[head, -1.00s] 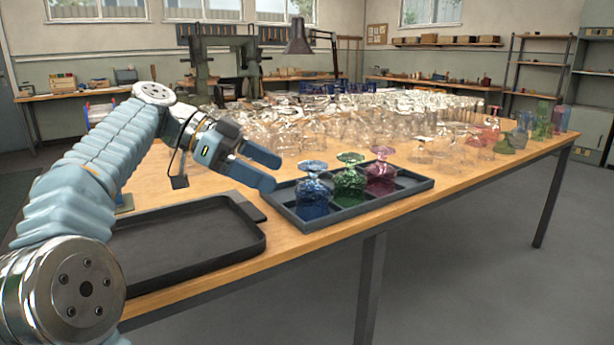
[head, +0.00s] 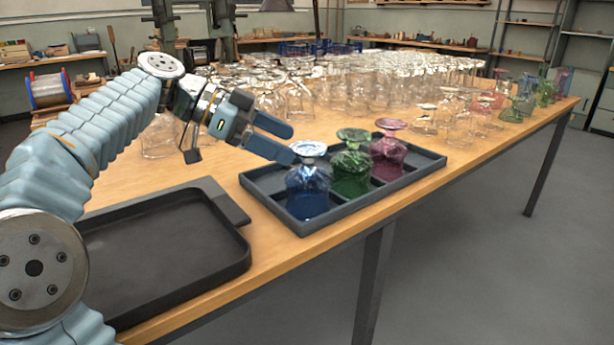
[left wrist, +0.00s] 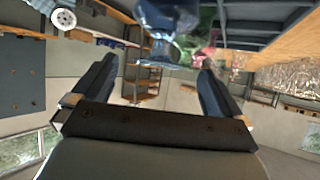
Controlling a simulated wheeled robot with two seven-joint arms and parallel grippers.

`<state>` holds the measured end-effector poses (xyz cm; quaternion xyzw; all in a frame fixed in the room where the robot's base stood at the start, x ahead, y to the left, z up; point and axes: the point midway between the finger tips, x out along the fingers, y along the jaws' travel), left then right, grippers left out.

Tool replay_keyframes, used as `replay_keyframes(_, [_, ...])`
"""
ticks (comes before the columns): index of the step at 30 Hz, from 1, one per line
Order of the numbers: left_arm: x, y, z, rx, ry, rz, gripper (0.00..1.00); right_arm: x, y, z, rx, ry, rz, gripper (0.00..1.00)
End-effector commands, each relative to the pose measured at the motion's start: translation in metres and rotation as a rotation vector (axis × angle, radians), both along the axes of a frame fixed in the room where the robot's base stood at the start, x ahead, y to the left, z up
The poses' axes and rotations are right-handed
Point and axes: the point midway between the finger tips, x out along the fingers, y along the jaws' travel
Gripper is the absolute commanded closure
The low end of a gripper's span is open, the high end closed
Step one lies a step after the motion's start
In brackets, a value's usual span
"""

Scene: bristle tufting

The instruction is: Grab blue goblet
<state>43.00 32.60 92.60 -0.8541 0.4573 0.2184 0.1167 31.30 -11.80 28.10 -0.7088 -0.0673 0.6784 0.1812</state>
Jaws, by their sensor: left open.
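The blue goblet (head: 308,192) stands upside down, foot up, in the left compartment of a dark divided tray (head: 343,214). My left gripper (head: 291,144) is open and empty, its fingers pointing right, just left of the goblet's foot at about that height. In the left wrist view the blue goblet (left wrist: 168,18) shows at the top, ahead of and between the two open fingers (left wrist: 158,85). I cannot tell whether a finger touches it. My right gripper is in neither view.
A green goblet (head: 352,172) and a pink goblet (head: 388,158) stand inverted close to the right in the same tray. An empty black tray (head: 165,262) lies at the front left. Many clear glasses (head: 370,85) crowd the table behind. The table's front edge is near.

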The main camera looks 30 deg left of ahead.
Motion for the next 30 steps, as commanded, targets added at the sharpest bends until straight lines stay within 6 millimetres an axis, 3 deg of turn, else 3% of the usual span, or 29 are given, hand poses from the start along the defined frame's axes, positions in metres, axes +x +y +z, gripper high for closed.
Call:
replay_keyframes(12, [0.024,-0.037,-0.027,-0.001,0.002,-0.001,0.0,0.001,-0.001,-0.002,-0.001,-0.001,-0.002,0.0])
replay_keyframes(21, [0.029,-0.042,-0.03,0.0,0.0,0.001,0.0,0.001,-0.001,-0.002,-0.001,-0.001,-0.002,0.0])
replay_keyframes(30, [0.028,-0.042,-0.03,0.0,0.0,0.001,0.44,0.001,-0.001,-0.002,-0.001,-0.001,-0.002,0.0])
